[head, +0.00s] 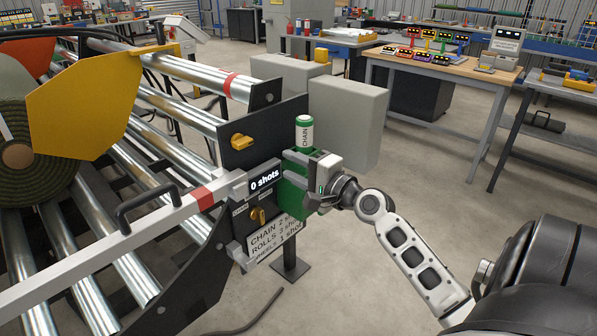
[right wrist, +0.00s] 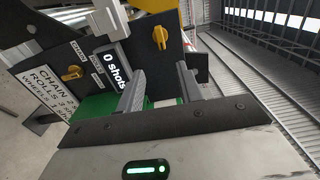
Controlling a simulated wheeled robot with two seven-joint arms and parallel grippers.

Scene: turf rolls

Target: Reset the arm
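My right gripper (head: 306,170) is beside the dark machine panel (head: 243,150), in front of a green holder (head: 291,196). The right wrist view shows its two fingers (right wrist: 160,88) apart with nothing gripped between them. A white and green bottle marked CHAIN (head: 305,136) stands upright just above the gripper in the head view. I cannot tell whether they touch. A display (head: 265,180) beside the fingers reads "0 shots"; it also shows in the right wrist view (right wrist: 115,68). My left gripper is not in view.
Yellow knobs (head: 241,142) and a sign (head: 274,239) are on the panel. A pale bar with a black handle (head: 148,203) crosses the lower left, before metal rollers (head: 130,280). Grey boxes (head: 349,122) stand behind the gripper.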

